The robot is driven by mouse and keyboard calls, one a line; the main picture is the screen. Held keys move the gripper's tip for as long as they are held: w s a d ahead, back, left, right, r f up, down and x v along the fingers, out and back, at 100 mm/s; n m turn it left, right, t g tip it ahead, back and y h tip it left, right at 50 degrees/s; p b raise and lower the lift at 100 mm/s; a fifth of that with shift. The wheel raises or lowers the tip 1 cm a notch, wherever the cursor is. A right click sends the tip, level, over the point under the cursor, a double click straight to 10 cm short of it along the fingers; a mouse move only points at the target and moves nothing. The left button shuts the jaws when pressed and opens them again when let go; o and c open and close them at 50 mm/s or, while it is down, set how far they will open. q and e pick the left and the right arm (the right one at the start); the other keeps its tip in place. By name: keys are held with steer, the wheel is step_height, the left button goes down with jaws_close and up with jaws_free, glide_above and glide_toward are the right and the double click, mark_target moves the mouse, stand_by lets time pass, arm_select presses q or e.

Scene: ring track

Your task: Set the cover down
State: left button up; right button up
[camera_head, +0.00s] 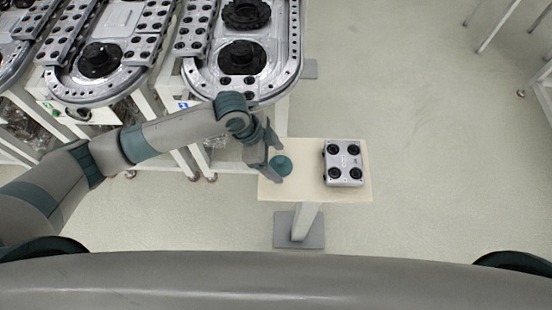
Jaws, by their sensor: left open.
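My right gripper is not in view.
The ring track (292,62) with black round parts (242,56) stands behind the table, to the left. More track sections are at the upper left. The table stands on one leg with a grey foot plate (284,230).

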arm_select(q)
steer(key=b+v, duration=0.2)
steer(key=v, duration=0.9)
steer(key=shift+a+r+b, duration=0.2)
steer(key=shift+r+b, duration=0.1)
